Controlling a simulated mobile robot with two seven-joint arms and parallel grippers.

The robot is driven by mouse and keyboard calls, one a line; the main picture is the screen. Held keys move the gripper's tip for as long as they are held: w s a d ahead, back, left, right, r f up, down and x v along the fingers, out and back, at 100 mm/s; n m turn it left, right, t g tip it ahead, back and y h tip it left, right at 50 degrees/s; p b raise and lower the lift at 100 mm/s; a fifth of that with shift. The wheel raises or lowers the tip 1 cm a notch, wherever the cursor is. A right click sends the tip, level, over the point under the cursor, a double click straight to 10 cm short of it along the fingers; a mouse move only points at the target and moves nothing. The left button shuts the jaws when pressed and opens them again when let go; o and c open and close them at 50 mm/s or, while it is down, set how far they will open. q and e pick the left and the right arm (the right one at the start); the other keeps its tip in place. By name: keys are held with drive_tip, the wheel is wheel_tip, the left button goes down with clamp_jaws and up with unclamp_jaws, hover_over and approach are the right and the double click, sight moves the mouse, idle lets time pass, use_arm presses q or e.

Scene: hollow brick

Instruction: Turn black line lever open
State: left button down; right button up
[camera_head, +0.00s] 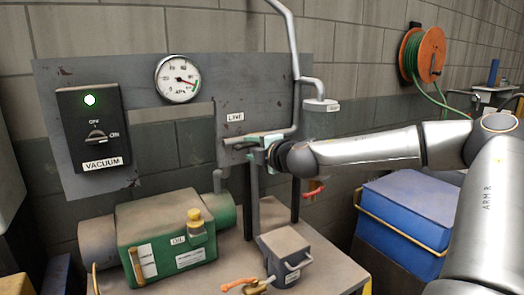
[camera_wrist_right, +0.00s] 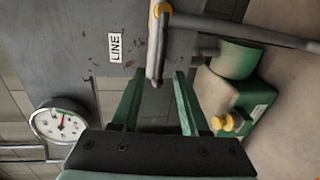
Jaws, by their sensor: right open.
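The line lever (camera_wrist_right: 155,50) is a dark bar with an orange-yellow pivot at its top in the right wrist view. It stands on the pipe by the LINE label (camera_wrist_right: 115,47). My right gripper (camera_wrist_right: 157,77) has its green fingers open, with the lever's near end between or just in front of the fingertips; contact cannot be told. In the head view my right gripper (camera_head: 262,142) is at the pipe below the LINE label (camera_head: 235,117), hiding part of the lever. My left gripper is not in view.
A pressure gauge (camera_head: 178,79) and a black VACUUM switch box (camera_head: 91,128) with a lit green lamp are on the grey panel. A green pump (camera_head: 165,235) and a grey box (camera_head: 285,250) stand below. A red-handled valve (camera_head: 314,190) hangs near my right wrist.

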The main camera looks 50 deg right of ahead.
drive_tip(key=shift+v, duration=2.5)
